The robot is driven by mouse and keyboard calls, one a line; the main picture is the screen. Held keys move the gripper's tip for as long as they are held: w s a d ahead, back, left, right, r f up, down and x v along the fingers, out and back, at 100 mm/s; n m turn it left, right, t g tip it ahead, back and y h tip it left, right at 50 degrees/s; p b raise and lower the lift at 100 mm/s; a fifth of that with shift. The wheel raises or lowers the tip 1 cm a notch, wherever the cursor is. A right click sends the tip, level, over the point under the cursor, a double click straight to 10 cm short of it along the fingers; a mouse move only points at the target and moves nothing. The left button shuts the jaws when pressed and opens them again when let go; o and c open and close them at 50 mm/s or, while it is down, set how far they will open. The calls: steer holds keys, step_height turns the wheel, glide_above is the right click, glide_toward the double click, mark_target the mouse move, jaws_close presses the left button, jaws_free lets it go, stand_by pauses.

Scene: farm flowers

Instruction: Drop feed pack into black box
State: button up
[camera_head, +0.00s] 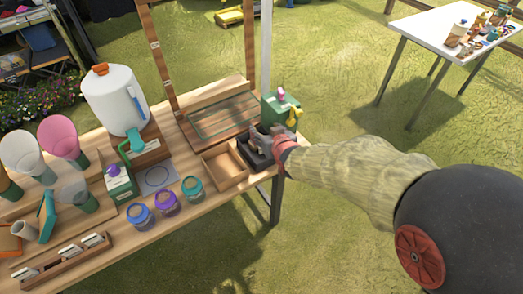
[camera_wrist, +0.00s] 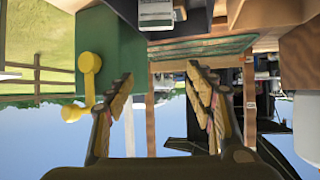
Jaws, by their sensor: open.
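The black box (camera_head: 256,158) sits at the right end of the wooden table, partly hidden by my gripper. My gripper (camera_head: 264,136) is over or beside it, low near the table top; I cannot tell whether they touch. In the wrist view my gripper (camera_wrist: 160,84) has its two fingers well apart, with nothing between them. A white piece with a dark label (camera_wrist: 157,14) shows at the top edge of the wrist view. I cannot tell whether it is the feed pack, and no feed pack is clearly recognizable in the head view.
A green box (camera_head: 283,108) with a yellow part stands just behind my gripper; it also shows in the wrist view (camera_wrist: 115,50). A wooden tray (camera_head: 224,168) is left of the black box. Several jars, a white jug (camera_head: 114,100) and cups fill the table's left.

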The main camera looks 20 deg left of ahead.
steer(key=shift+s+d+r, duration=0.1)
steer(key=v, duration=1.1)
steer(key=shift+s+d, duration=0.25)
steer(key=s+d+f+g+h, duration=0.4)
steer(key=s+d+f+g, duration=0.15)
steer(key=s+d, duration=0.4)
steer(key=s+d+r+m+h, duration=0.1)
steer(key=s+d+r+m, duration=0.1)
steer(key=d, duration=0.5)
steer(key=s+d+r+m, duration=0.2)
steer(key=s+d+r, duration=0.3)
steer(key=d+r, duration=0.1)
steer(key=s+d+r+m+h+p, duration=0.1)
steer(key=s+d+r+m, duration=0.1)
steer(key=s+d+r, duration=0.2)
steer(key=d+r+t, duration=0.1)
steer(key=d+r, duration=0.1)
steer(key=d, duration=0.1)
steer(key=shift+d+r+m+h, duration=0.25)
steer(key=shift+d+m+h, duration=0.05)
